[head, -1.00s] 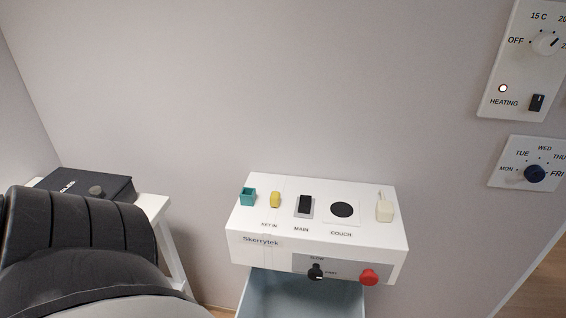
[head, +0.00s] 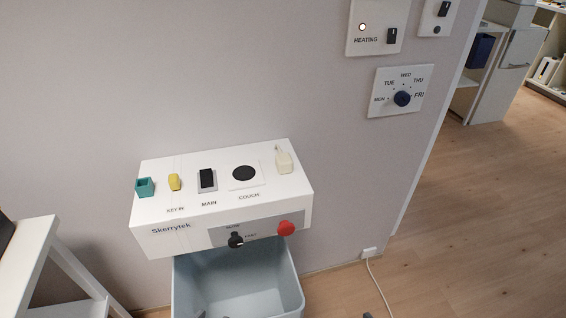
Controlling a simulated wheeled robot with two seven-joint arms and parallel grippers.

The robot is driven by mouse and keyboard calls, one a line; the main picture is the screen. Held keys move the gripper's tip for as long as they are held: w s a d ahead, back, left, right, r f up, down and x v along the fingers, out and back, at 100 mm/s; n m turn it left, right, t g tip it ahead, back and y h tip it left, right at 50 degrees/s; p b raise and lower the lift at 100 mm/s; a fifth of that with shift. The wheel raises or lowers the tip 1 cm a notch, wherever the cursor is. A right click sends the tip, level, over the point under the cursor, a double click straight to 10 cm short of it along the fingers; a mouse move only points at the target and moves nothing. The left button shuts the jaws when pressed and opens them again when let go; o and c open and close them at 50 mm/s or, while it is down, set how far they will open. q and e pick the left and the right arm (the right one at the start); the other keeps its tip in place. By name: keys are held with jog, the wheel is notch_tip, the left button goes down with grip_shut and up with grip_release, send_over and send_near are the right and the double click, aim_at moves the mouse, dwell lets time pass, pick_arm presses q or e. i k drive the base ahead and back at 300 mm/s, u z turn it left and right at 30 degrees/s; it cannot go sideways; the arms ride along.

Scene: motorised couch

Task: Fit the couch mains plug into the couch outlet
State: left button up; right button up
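A white control box (head: 215,208) on the wall carries a black round face in a white square plate (head: 244,174), labelled COUCH. I cannot tell whether it is an outlet. A cream plug-like piece (head: 284,161) with a thin prong stands on the box's right end. A small white block (head: 369,252), with a white cable (head: 380,285) running from it over the floor, sits low by the wall. I cannot tell whether it is a plug, an outlet or both.
The box also holds a teal cup (head: 145,187), a yellow key piece (head: 174,182), a black MAIN switch (head: 207,178), a black knob (head: 236,240) and a red button (head: 286,228). A blue-grey bin (head: 237,285) stands below. The wooden floor at right is open.

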aim_at(284, 164)
jog(key=z, duration=0.6)
jog(key=k, duration=0.7)
jog(key=z, duration=0.9)
jog(key=i, duration=1.25)
jog(key=u, duration=0.75)
jog(key=i, duration=0.3)
jog(key=u, duration=0.3)
